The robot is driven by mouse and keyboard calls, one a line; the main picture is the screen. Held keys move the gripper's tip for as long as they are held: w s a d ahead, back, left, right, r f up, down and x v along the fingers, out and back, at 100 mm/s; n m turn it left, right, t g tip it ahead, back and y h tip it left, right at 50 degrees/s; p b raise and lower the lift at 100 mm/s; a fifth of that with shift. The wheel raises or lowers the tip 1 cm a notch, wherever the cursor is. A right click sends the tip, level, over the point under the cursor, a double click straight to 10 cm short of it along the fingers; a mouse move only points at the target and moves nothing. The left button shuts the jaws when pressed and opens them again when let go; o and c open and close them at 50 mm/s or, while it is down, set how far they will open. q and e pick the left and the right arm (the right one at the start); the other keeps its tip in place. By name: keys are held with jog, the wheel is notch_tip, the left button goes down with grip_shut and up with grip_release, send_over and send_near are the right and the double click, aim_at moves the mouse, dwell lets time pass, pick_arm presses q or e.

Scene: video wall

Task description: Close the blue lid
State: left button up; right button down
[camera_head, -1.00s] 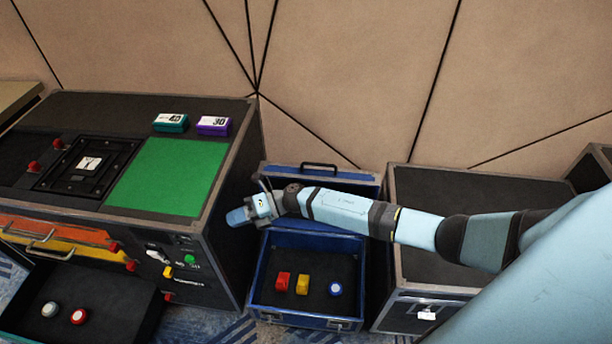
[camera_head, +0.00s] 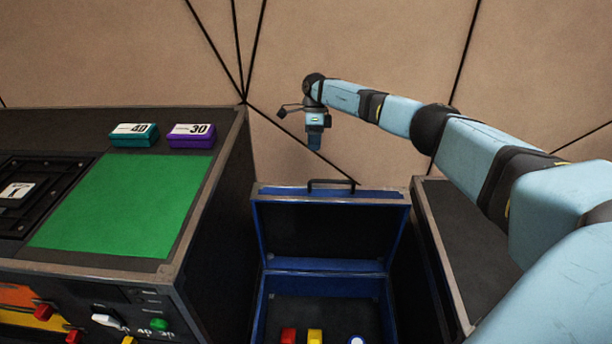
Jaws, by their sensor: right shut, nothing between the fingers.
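The blue lid (camera_head: 330,193) belongs to a blue case (camera_head: 262,305) on the floor. The lid stands open at the back of the case, with a black handle (camera_head: 331,183) on its top edge and a dark inner face. My right gripper (camera_head: 314,150) is shut and empty. It points down and appears above the lid's top edge in the picture, with no contact visible. My left gripper is not in view.
Inside the case are a red piece (camera_head: 288,336), a yellow piece (camera_head: 314,337) and a blue-white round piece (camera_head: 356,340). A dark console with a green panel (camera_head: 125,205) stands left, a dark case (camera_head: 465,240) right. The wall is behind.

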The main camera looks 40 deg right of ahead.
pick_arm(q)
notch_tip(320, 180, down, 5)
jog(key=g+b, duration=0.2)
jog(key=b, duration=0.1)
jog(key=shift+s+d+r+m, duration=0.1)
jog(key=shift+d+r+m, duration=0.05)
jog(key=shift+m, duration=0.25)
pick_arm(e)
jog(key=s+a+f, duration=0.5)
jog(key=s+f, duration=0.1)
jog(key=f, duration=0.3)
